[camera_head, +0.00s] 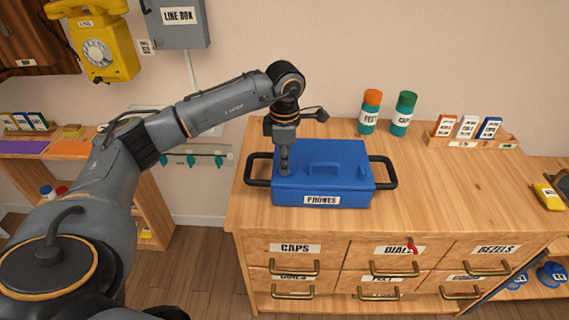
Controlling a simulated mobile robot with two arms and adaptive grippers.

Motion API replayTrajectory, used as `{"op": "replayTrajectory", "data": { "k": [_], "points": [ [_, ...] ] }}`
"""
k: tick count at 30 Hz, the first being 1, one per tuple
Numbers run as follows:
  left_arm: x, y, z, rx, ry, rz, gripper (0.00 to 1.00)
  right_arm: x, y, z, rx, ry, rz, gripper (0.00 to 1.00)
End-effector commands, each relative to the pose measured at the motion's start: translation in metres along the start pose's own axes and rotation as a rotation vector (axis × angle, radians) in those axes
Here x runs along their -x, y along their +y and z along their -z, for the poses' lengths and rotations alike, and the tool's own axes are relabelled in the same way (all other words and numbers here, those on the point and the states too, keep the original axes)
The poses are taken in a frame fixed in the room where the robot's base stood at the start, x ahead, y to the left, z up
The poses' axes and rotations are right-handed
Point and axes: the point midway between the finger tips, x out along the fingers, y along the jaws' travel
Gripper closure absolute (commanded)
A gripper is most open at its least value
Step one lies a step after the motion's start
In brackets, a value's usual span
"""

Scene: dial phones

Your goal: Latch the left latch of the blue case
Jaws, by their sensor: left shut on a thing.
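The blue case (340,185) sits on top of the wooden cabinet, its lid down. It has a blue handle on the lid, black side handles and a white label (321,200) on the front. My left gripper (285,168) points down at the left part of the case, with its fingers close together at the lid's left side. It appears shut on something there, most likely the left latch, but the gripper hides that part. I cannot make out the latch or its position. My right gripper is not in view.
The wooden cabinet (440,185) has free room right of the case. Two bottles, one orange-topped (370,112) and one green (403,113), stand behind it. A card rack (470,133) stands at the back right. A yellow phone (97,40) and a grey box (178,22) hang on the wall.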

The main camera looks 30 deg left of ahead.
Motion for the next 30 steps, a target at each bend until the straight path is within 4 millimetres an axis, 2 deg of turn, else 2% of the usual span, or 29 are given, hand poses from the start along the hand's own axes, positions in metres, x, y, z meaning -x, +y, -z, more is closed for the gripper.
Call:
{"op": "replayTrajectory", "data": {
  "k": [13,14,17,26,30],
  "points": [
    [0.001,0.000,0.000,-0.010,0.000,-0.001,1.00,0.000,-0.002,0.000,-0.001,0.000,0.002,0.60],
    [0.001,0.000,0.000,-0.010,0.000,-0.001,0.85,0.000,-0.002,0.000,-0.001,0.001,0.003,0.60],
    [0.000,0.000,0.000,-0.010,0.000,-0.001,0.66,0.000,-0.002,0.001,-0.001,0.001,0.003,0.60],
    [0.001,0.000,0.000,-0.009,0.000,-0.001,0.66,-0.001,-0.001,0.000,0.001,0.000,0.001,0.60],
    [0.013,0.001,-0.001,-0.009,-0.001,-0.003,0.66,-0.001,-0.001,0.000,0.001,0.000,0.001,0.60]
  ]
}}
